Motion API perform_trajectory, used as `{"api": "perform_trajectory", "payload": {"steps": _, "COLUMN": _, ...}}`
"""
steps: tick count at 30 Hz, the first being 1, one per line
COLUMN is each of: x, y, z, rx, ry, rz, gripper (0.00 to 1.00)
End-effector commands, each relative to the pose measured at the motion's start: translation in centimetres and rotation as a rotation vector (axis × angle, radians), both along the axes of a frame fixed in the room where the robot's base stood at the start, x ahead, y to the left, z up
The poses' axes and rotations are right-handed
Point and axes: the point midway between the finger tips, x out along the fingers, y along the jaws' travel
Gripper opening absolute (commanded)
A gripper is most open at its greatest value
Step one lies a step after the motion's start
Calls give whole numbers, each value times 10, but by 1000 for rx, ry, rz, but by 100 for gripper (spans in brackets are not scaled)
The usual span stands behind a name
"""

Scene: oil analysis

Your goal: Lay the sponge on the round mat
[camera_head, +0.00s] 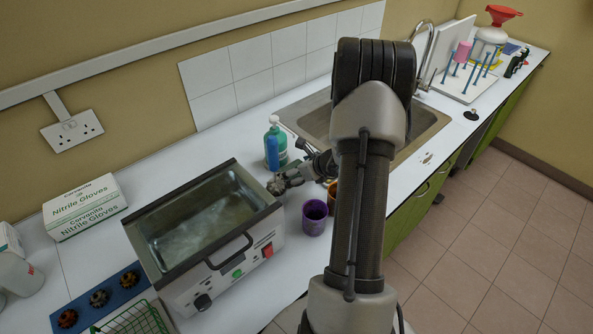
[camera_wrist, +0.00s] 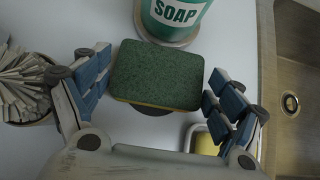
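The sponge (camera_wrist: 155,75) is green on top with a yellow underside, and it lies between my fingers in the wrist view. My gripper (camera_wrist: 157,80) is open, with one blue-padded finger beside each short end of the sponge. A narrow gap shows at each side. A dark round edge (camera_wrist: 152,111) shows below the sponge's near side, mostly hidden; I cannot tell whether it is the round mat. In the head view my gripper (camera_head: 287,184) is low over the counter, near the soap bottle, and the sponge is not visible there.
The green soap bottle (camera_head: 276,147) stands just beyond the sponge, on a pale round base (camera_wrist: 182,42). A dish with something yellow (camera_wrist: 206,143) sits near the right finger. A container of pale strips (camera_wrist: 25,85) is left. The sink (camera_head: 425,125), water bath (camera_head: 205,275) and purple cup (camera_head: 314,222) surround this spot.

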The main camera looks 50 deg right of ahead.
Motion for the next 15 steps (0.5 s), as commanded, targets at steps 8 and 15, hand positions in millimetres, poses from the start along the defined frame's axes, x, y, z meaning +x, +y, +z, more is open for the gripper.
{"api": "perform_trajectory", "payload": {"steps": 8, "x": 0, "y": 0, "z": 5, "rx": 0, "ry": 0, "rz": 0, "gripper": 87}}
{"api": "perform_trajectory", "payload": {"steps": 15, "x": -31, "y": 2, "z": 37, "rx": -2, "ry": -1, "rz": -4, "gripper": 87}}
